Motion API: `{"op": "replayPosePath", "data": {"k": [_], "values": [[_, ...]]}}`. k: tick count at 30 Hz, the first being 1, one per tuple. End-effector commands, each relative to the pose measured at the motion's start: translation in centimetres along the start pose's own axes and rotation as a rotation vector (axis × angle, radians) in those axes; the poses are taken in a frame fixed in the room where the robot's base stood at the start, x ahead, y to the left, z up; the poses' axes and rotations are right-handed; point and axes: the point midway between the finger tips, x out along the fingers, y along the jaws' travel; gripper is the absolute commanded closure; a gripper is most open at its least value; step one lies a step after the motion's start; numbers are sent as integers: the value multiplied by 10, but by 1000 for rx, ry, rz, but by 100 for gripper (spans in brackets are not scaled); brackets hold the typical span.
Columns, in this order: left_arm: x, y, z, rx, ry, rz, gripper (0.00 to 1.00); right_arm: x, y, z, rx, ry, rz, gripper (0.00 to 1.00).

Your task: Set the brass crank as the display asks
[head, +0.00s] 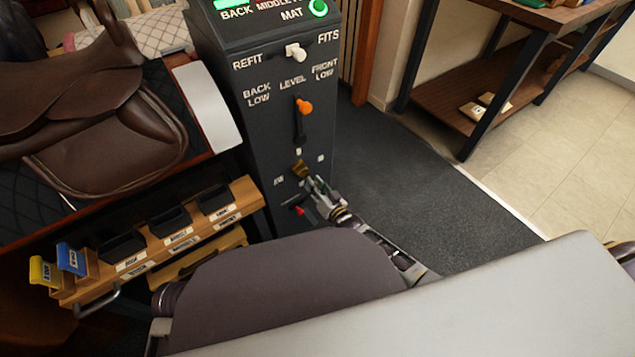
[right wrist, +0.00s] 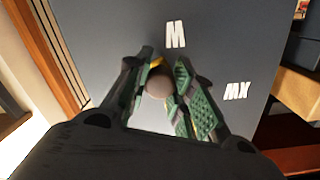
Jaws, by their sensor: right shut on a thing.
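The brass crank (head: 300,168) is low on the front of the dark console (head: 262,135). My right gripper (head: 308,186) is at it, and its fingers cover part of it. In the right wrist view my right gripper (right wrist: 165,95) is shut on the crank's round brownish knob (right wrist: 158,86), with a bit of brass showing above it. A white M label (right wrist: 175,35) is above the fingers and an MX label (right wrist: 238,92) is to their right. The display (head: 262,8) on top shows green lit areas, cut by the frame edge. My left gripper is not in view.
An orange-tipped lever (head: 304,106) and a white switch knob (head: 295,52) sit above the crank. A brown saddle (head: 115,140) is at left. A wooden rack (head: 160,250) with dark bins is beside the console. Dark floor mat (head: 415,175) lies clear at right.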

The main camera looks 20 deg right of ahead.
Motion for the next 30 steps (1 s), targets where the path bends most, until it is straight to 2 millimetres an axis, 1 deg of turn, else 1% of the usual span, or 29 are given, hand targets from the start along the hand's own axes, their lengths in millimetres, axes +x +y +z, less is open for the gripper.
{"op": "replayPosePath", "data": {"k": [1,6,13,19,30], "values": [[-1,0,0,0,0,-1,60,-1,-2,4,43,-6,-2,100],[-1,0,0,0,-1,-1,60,-1,-8,9,180,-14,-9,100],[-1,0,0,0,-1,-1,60,-1,-14,13,309,-20,-15,100],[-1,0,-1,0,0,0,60,-1,-17,14,359,-23,-18,100],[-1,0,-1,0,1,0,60,-1,-18,14,367,-23,-18,100]]}}
